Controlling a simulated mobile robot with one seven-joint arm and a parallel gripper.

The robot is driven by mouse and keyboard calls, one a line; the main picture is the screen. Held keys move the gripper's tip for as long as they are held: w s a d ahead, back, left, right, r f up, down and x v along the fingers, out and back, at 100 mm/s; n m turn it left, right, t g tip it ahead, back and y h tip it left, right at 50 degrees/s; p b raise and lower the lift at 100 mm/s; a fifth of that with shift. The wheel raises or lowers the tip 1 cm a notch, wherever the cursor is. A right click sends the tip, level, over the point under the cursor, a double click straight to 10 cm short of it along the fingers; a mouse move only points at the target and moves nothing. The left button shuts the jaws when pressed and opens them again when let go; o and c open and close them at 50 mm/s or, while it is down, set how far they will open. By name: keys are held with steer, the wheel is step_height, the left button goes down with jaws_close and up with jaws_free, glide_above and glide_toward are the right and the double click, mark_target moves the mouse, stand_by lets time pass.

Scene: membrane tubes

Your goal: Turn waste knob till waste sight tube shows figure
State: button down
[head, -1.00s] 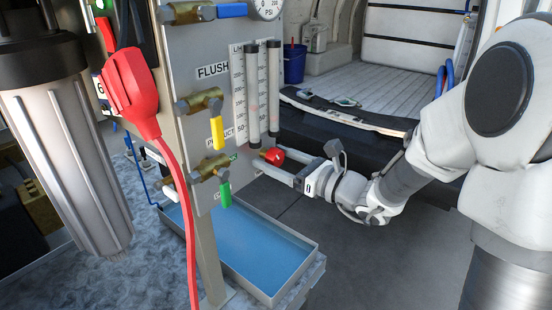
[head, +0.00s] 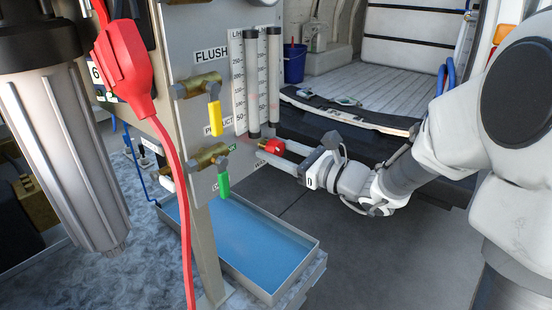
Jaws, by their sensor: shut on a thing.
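The red waste knob (head: 273,147) sits low on the right edge of the grey panel (head: 190,50), below two sight tubes. My gripper (head: 268,152) reaches in from the right and is shut on the knob, its fingers partly hiding it. The right sight tube (head: 274,82), above the knob, appears to be the waste one; the left tube (head: 252,85) stands beside it. Both are upright with dark end caps and printed scales. Faint pinkish marks show in the tubes, too small to read. The label under the knob is partly hidden.
Brass valves with a yellow lever (head: 214,118) and a green lever (head: 224,185) are left of the tubes. A tray of blue water (head: 312,252) lies below. A red plug (head: 122,70) and cable hang at left. Open floor lies under my arm.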

steer(key=n+b, duration=0.1)
steer(key=b, duration=0.1)
steer(key=n+b, duration=0.2)
steer(key=b, duration=0.1)
steer(key=shift+f+n, duration=0.3)
steer(key=shift+r+n+b, duration=0.1)
steer(key=shift+n+b, duration=0.5)
steer(key=shift+b, duration=0.5)
steer(key=shift+r, duration=0.15)
steer(key=shift+c, duration=1.7)
jaws_free()
steer(key=v, duration=1.7)
steer(key=shift+d, duration=0.2)
steer(key=shift+s, duration=0.15)
